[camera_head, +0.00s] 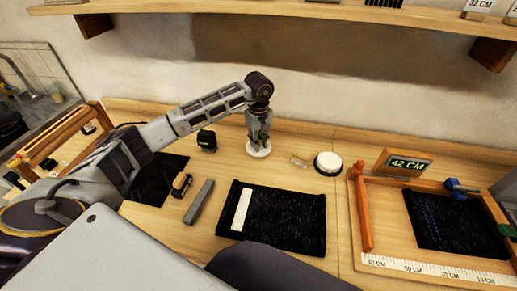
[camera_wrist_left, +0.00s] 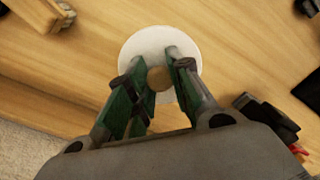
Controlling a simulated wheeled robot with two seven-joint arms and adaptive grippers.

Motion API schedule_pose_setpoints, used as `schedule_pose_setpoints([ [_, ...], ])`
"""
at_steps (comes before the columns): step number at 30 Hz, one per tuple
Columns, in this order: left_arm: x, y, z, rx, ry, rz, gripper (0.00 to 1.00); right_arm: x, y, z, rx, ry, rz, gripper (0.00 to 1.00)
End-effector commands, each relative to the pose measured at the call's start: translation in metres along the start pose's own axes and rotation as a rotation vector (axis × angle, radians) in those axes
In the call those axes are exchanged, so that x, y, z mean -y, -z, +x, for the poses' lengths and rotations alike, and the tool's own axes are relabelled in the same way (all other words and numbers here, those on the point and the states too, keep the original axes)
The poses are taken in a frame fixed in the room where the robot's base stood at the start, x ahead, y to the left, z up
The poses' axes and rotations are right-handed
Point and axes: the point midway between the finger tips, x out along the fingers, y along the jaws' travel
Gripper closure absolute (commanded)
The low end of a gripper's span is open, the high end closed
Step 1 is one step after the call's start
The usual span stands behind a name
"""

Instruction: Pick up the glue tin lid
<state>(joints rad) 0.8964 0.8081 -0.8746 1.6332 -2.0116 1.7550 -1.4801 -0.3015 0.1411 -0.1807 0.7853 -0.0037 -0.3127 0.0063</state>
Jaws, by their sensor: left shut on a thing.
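The glue tin lid (camera_head: 258,151) is a white disc at the back middle of the bench in the head view, below my left gripper (camera_head: 259,140). In the left wrist view the lid (camera_wrist_left: 150,42) shows beyond the fingertips, with a round brown knob (camera_wrist_left: 159,78) at its middle. My left gripper (camera_wrist_left: 159,85) points down and is shut on the lid, its fingers on either side of the knob. Whether the lid touches the bench is hard to tell. A round black tin with a white top (camera_head: 327,164) stands to the right. My right gripper is not in view.
A small clear block (camera_head: 298,161) lies between lid and tin. A black box-like item (camera_head: 207,140) stands to the left. A black woven mat (camera_head: 296,215) lies in front. A wooden frame (camera_head: 364,215) and a "42 CM" display (camera_head: 407,165) stand right.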

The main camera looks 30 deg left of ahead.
Motion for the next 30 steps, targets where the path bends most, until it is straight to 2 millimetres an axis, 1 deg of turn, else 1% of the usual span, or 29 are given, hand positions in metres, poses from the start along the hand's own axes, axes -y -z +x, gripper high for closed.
schedule_pose_setpoints([
  [1, -0.001, 0.001, -0.009, -0.002, -0.003, -0.001, 1.0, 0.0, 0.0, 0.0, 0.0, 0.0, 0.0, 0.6],
  [3, 0.0, 0.001, -0.019, -0.002, -0.002, -0.002, 1.0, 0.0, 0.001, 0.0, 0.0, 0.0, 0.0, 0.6],
  [6, 0.0, 0.001, -0.029, -0.002, -0.003, -0.002, 1.0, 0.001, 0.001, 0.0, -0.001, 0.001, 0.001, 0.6],
  [10, 0.0, 0.001, -0.038, -0.001, -0.002, -0.001, 1.0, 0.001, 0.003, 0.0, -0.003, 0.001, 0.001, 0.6],
  [15, 0.0, 0.001, -0.042, -0.001, -0.002, -0.001, 1.0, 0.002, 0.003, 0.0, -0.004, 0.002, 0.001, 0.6],
  [30, 0.0, 0.0, -0.042, -0.001, -0.002, 0.004, 1.0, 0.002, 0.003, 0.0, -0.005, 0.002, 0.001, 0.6],
])
